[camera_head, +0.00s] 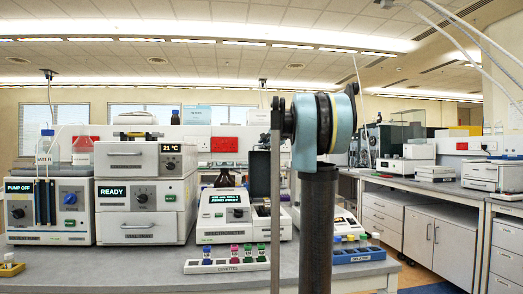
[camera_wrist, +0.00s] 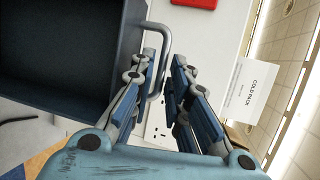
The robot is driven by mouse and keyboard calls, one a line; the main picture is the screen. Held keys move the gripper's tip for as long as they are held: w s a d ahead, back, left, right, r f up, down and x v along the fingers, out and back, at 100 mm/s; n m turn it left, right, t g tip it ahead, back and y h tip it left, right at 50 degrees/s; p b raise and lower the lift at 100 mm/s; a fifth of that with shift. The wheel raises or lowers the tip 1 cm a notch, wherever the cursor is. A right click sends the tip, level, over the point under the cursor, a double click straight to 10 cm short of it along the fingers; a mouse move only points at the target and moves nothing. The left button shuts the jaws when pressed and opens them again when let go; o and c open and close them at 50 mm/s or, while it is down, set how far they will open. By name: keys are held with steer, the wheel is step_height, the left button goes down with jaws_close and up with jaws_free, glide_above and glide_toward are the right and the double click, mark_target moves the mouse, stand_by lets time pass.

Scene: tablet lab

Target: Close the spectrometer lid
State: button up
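The spectrometer (camera_head: 222,222), a pale bench unit with a lit display and a dark knob, stands on the left bench in the head view. My dark and light-blue arm blocks part of its right side, so I cannot tell how its lid stands there. In the wrist view my gripper (camera_wrist: 168,72) has its two fingers apart. A grey bar handle (camera_wrist: 164,50) on a dark box-like part (camera_wrist: 65,55) lies at or just beyond the gap between the fingertips. I cannot tell whether they touch it, or whether this part is the lid.
A rack of coloured-cap vials (camera_head: 226,266) sits at the bench front, a blue vial rack (camera_head: 358,257) to the right. A stacked oven-like unit (camera_head: 145,190) and a pump unit (camera_head: 48,210) stand left. A COLD PACK sign (camera_wrist: 250,90) hangs on the wall.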

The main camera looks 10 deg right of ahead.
steer(key=shift+x, duration=1.55)
jaws_close()
steer(key=shift+s+d, duration=0.1)
